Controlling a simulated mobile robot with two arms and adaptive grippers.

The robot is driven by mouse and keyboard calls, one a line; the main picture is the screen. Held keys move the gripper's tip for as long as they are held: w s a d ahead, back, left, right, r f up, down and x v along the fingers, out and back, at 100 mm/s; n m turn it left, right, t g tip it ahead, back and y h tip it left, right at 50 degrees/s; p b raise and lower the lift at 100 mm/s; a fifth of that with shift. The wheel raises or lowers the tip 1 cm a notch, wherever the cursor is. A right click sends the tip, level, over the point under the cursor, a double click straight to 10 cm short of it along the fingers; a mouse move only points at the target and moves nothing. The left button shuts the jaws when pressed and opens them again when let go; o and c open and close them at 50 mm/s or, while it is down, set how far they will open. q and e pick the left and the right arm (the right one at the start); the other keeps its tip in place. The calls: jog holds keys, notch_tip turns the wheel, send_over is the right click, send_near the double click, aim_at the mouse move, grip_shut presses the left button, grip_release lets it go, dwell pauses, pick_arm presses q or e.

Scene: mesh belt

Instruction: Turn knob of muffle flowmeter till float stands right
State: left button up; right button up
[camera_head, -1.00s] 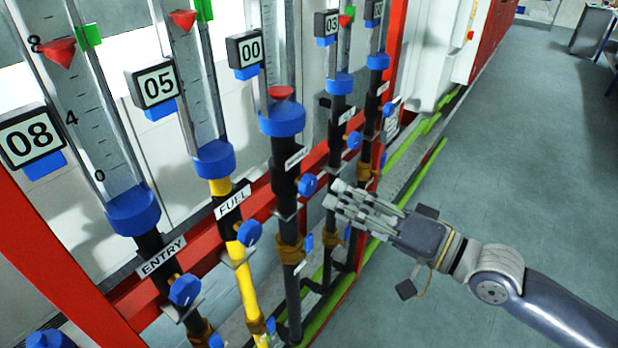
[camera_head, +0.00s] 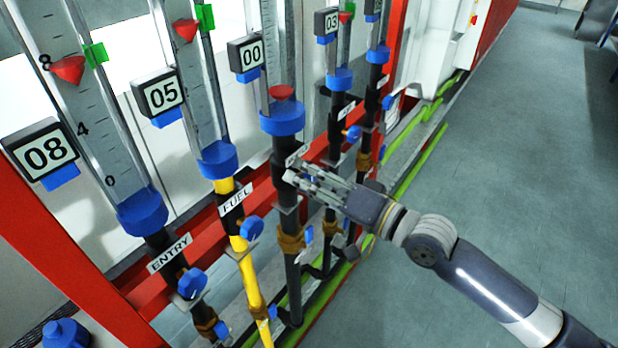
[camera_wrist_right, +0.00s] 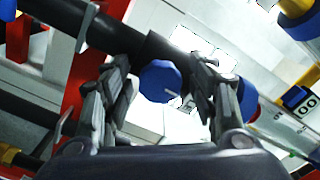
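The third flowmeter, with the black pipe (camera_head: 291,262), has a display (camera_head: 247,53) reading 00. Its red float (camera_head: 281,92) sits at the bottom of its tube, just above the blue collar (camera_head: 281,118). Its label (camera_head: 297,155) is partly covered and hard to read now. My right gripper (camera_head: 292,178) reaches in from the right, its fingertips at this pipe below the label, hiding the knob in the head view. In the right wrist view a blue knob (camera_wrist_right: 160,82) shows between the two open fingers (camera_wrist_right: 166,85); contact cannot be told. My left gripper is not in view.
The ENTRY flowmeter display (camera_head: 43,150) reads 08 and the FUEL display (camera_head: 159,93) reads 05. Another flowmeter (camera_head: 340,80) reads 03.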

jog(key=c, duration=1)
jog(key=shift+o, duration=0.2)
